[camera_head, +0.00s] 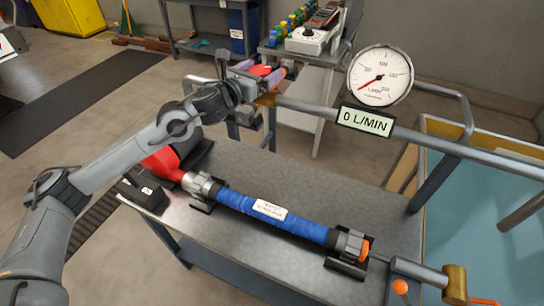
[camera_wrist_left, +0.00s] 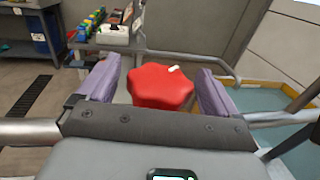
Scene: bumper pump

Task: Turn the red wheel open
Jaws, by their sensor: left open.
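The red wheel (camera_wrist_left: 160,87) is a lobed handwheel with a small white mark near its far edge. In the left wrist view it sits between the two purple finger pads of my left gripper (camera_wrist_left: 158,92), with gaps showing on both sides. In the head view only a bit of the red wheel (camera_head: 262,70) shows, at the left end of the upper pipe, with my left gripper (camera_head: 266,76) around it. The left gripper is open. The right gripper is not in view.
A round gauge (camera_head: 380,76) and a "0 L/MIN" display (camera_head: 365,121) stand on the upper pipe. A blue hose (camera_head: 270,213) lies across the grey bench (camera_head: 310,185) below my arm. A blue tank (camera_head: 480,220) is at right. A side table with tools is behind.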

